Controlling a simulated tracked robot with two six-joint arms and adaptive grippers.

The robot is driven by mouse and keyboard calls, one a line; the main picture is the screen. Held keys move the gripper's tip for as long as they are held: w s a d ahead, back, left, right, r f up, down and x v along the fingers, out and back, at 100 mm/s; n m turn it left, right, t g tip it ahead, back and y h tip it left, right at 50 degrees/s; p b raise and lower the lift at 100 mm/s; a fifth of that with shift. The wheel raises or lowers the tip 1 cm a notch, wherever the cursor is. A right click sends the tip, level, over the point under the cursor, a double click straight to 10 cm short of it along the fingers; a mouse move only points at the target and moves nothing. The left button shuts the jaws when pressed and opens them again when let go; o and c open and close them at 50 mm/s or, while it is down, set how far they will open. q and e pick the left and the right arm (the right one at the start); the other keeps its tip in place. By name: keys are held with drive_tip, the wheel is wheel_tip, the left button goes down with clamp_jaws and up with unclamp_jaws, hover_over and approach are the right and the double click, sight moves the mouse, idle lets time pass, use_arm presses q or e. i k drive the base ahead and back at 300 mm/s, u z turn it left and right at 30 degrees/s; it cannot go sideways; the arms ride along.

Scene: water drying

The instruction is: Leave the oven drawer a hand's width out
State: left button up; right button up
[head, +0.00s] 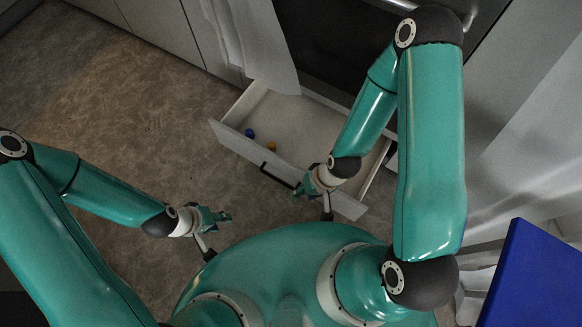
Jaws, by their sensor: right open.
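The oven drawer (230,140) is a white, shallow drawer below the dark oven (325,45). It stands clearly pulled out, with its inside showing. A dark bar handle (276,176) runs along its front. My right gripper (300,190) is open at the drawer front, by the right end of the handle. I cannot tell whether it touches the handle. My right arm hides part of the drawer's right side. My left gripper (222,217) is low over the floor, left of and apart from the drawer front; its jaw opening is too small to judge.
A small blue item (249,132) and a small yellow item (271,147) lie in the drawer. A pale cloth (262,45) hangs above its left side. A blue panel (535,280) stands at the lower right. The brown floor (120,110) at left is clear.

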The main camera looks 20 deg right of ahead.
sight(304, 130)
drive_tip(key=u, duration=1.2)
drive_tip(key=i, duration=0.1)
drive_tip(key=z, duration=2.45)
drive_tip(key=k, duration=0.8)
drive_tip(key=u, duration=0.5)
drive_tip(key=i, duration=0.5)
drive_tip(key=u, duration=0.1)
